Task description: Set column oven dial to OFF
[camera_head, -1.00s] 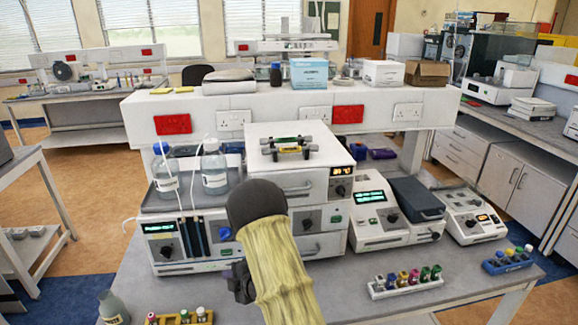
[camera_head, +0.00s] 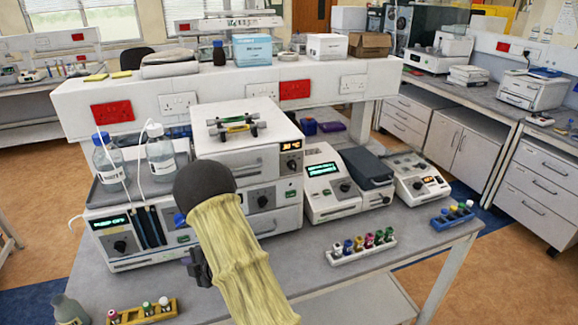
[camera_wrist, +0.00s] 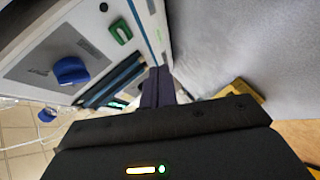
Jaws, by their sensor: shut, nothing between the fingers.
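A stack of white instruments stands on the bench. Its upper unit (camera_head: 225,165) has an orange display (camera_head: 291,144) and a small dark dial (camera_head: 291,165) on its right side. The unit below has a dark dial (camera_head: 262,201). No label naming the column oven is readable. The left unit has a green display (camera_head: 110,222), a black dial (camera_head: 120,246) and a blue dial (camera_head: 180,219), partly beside my arm. The wrist view shows a blue dial (camera_wrist: 70,70) on a grey panel, left of my gripper (camera_wrist: 158,88) and apart from it. My gripper is shut and empty.
Bottles (camera_head: 160,156) with white tubes stand on the left unit. Vial racks (camera_head: 360,247) and a yellow rack (camera_head: 144,312) lie along the front bench edge. Other instruments (camera_head: 335,185) stand to the right. Bench surface between the stack and white rack is clear.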

